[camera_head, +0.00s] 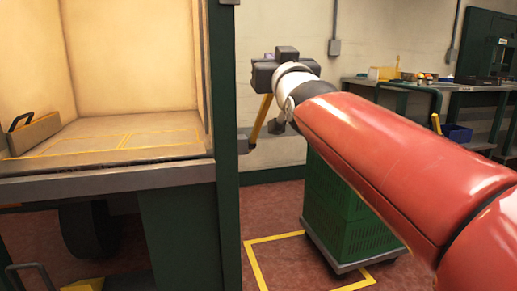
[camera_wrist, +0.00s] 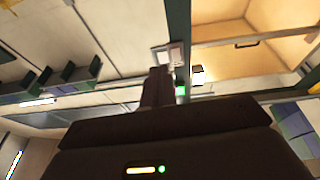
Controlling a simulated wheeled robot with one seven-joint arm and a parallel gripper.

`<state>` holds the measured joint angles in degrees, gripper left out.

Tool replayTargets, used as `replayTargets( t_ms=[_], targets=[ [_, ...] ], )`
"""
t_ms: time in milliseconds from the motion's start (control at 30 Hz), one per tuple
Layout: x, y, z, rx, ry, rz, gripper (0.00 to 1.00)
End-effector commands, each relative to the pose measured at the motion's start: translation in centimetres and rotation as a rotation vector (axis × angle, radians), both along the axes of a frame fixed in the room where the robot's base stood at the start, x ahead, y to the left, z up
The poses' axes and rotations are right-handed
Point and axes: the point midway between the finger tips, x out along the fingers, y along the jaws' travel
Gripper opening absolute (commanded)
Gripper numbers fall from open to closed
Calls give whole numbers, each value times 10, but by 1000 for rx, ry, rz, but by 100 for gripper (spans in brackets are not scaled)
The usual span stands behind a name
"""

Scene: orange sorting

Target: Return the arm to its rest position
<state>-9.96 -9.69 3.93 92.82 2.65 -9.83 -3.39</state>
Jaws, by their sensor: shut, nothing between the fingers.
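My gripper (camera_head: 272,70) is at the end of my red arm, raised at the upper middle of the head view. It is to the right of the dark green post of the booth and in front of the pale wall. In the wrist view my gripper's dark fingers (camera_wrist: 158,80) are together and hold nothing. The dark gripper body fills the bottom of that view. The fingertips are small and dark in the head view.
A lit booth with a flat bed (camera_head: 110,145) stands at left, its green post (camera_head: 226,110) close to my gripper. Stacked green crates (camera_head: 345,215) stand below my arm. A workbench (camera_head: 470,95) with small items and a blue bin (camera_head: 457,133) is at right.

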Motion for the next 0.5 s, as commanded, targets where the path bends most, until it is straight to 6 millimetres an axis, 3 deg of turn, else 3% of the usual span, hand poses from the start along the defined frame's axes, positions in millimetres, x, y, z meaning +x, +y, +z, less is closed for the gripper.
replayTargets(
  t_ms=[167,267,367,500],
  targets=[
    [-24,-26,-58,-56,234,-40,0],
    [-47,-45,-104,-86,402,-70,0],
    [-84,-68,-162,-112,607,-105,0],
    [-149,-96,-243,-133,897,-151,0]
  ],
)
